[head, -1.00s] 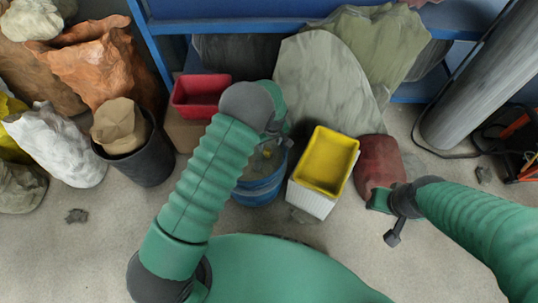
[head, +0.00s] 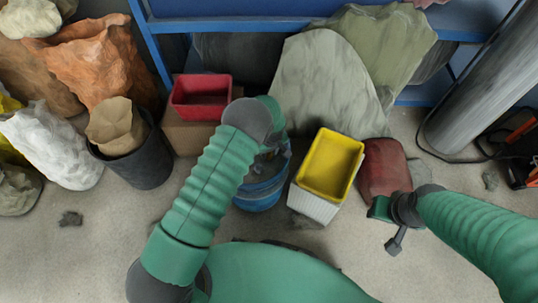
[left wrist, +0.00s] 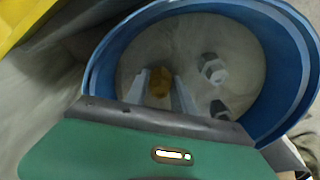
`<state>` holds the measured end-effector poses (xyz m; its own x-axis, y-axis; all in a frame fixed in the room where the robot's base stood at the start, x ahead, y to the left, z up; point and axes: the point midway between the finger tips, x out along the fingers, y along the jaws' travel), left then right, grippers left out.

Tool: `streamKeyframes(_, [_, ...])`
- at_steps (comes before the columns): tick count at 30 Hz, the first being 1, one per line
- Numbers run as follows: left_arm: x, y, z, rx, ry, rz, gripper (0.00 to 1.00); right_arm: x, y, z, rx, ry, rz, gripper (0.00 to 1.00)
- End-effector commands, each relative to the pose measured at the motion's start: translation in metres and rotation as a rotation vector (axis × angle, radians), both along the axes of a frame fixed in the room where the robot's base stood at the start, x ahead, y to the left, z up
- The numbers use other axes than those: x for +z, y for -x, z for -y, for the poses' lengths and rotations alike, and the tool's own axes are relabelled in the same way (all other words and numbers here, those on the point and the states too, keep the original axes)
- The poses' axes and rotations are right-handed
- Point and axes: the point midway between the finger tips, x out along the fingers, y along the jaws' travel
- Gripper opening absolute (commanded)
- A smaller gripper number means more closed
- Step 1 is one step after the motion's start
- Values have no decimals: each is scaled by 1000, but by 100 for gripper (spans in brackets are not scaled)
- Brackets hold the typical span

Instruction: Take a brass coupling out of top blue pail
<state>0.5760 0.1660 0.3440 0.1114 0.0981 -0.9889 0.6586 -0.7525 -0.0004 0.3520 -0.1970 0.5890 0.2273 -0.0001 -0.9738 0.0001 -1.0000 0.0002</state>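The blue pail (head: 262,194) stands on the floor at the middle of the head view, partly hidden by my left arm. In the left wrist view, its blue rim (left wrist: 300,60) surrounds a pale inside. A round brass-coloured coupling (left wrist: 160,82) lies in it. My left gripper (left wrist: 160,88) points into the pail, its two fingers apart with the coupling seen between their tips. Whether they touch it is unclear. In the head view, my left gripper (head: 274,150) is over the pail and partly hidden. My right gripper (head: 385,222) hangs at the right, away from the pail; its fingers are unclear.
A light grey fitting (left wrist: 213,68) and a dark one (left wrist: 219,110) lie in the pail. A yellow bin (head: 330,165) on a white container stands right of the pail. A red bin (head: 201,96) sits on a box behind left. A dark bucket (head: 145,165) stands left.

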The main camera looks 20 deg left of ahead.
Motion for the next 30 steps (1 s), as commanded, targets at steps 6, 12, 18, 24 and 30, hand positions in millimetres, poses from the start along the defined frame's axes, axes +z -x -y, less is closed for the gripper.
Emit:
streamKeyframes(6, [0, 0, 0, 0, 0, 0, 0, 0, 0, 0, 0, 0, 0, 36])
streamKeyframes(12, [0, 0, 0, 0, -1, 1, 0, 0, 0, 0, 0, 0, 0, 36])
streamKeyframes(18, [8, -1, 0, 0, 0, 1, 0, 5, 0, 0, 0, 0, 0, 36])
streamKeyframes(24, [57, -1, 0, -1, -1, 3, 0, 29, 0, 0, 0, 0, 0, 36])
streamKeyframes(30, [94, -1, 0, 0, 0, 1, 0, 45, 0, 0, 0, 0, 0, 36])
